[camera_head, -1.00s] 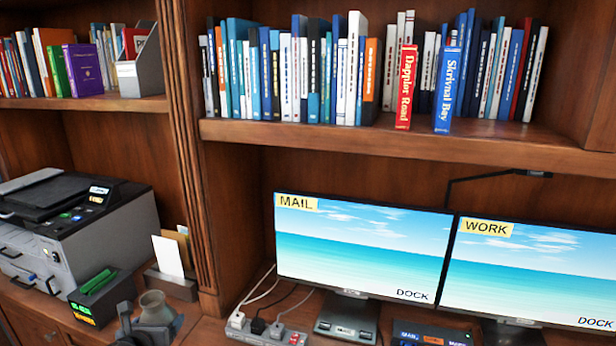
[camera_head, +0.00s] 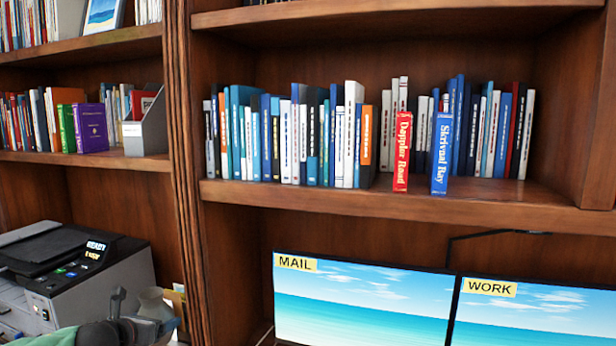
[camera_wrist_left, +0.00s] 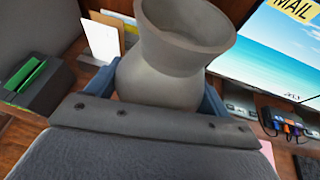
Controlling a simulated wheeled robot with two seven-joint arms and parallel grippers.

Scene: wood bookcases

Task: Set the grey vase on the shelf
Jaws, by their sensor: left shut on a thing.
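The grey vase (camera_head: 154,303) is at the lower left in the head view, in front of the dark wood upright. My left gripper (camera_head: 140,325) is around it, partly cut off by the bottom edge. In the left wrist view the vase (camera_wrist_left: 175,75) stands mouth up between the blue fingers of the left gripper (camera_wrist_left: 158,92), which is shut on its body. The wide shelf (camera_head: 330,198) with books is higher up and to the right of the vase. My right gripper is not in view.
A red book (camera_head: 402,150) and a blue book (camera_head: 441,155) stand near the shelf's front edge. Bare shelf shows at its right end. Below are two monitors (camera_head: 360,305). A printer (camera_head: 75,270) stands left of the vase. A smaller shelf (camera_head: 100,161) holds books and a grey file holder.

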